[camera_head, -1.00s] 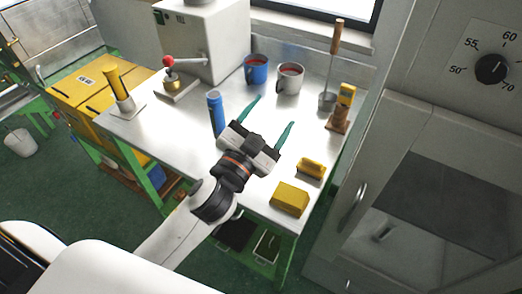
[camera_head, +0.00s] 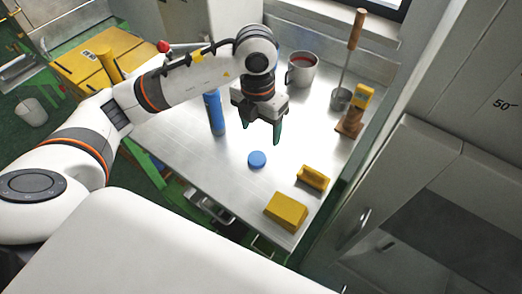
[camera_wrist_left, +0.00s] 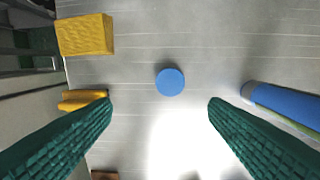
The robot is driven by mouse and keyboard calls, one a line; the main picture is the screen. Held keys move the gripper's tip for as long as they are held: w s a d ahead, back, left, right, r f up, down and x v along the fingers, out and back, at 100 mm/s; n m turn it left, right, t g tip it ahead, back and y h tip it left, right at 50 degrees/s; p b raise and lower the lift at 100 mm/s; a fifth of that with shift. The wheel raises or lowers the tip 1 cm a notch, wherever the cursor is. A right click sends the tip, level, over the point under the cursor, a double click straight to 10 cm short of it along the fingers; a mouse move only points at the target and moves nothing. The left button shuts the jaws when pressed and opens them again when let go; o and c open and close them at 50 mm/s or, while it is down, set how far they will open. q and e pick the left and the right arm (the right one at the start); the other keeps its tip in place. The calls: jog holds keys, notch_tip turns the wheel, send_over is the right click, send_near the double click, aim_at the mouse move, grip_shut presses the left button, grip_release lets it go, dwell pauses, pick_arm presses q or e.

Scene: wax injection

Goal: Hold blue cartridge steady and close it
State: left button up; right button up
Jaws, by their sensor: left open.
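The blue cartridge (camera_head: 214,112) stands upright on the metal table, left of my left gripper. Its side also shows at the right edge of the left wrist view (camera_wrist_left: 285,105). A round blue cap (camera_head: 257,159) lies flat on the table, apart from the cartridge. In the left wrist view the cap (camera_wrist_left: 170,81) is centred between and beyond the fingers. My left gripper (camera_head: 262,132) points down above the table, behind the cap in the head view. Its green fingers are open and empty (camera_wrist_left: 160,118). My right gripper is in neither view.
Two yellow blocks (camera_head: 285,211) (camera_head: 313,178) lie at the table's front right. A grey mug (camera_head: 302,70) and a ladle-like tool in a metal cup (camera_head: 341,98) stand at the back. A wooden stand (camera_head: 350,124) is near the right edge. The table around the cap is clear.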

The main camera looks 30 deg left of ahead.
pick_arm(q)
jog(key=shift+a+r+y, duration=0.15)
jog(key=shift+a+y, duration=0.15)
jog(key=shift+a, duration=0.2)
jog(key=p, duration=0.1)
send_over(257, 157)
notch_tip(257, 157, down, 7)
jog(key=shift+d+r, duration=0.1)
jog(key=shift+s, duration=0.1)
jog(key=shift+f+p, duration=0.45)
notch_tip(257, 157, down, 4)
jog(key=shift+f+p, duration=0.2)
jog(key=shift+p, duration=0.35)
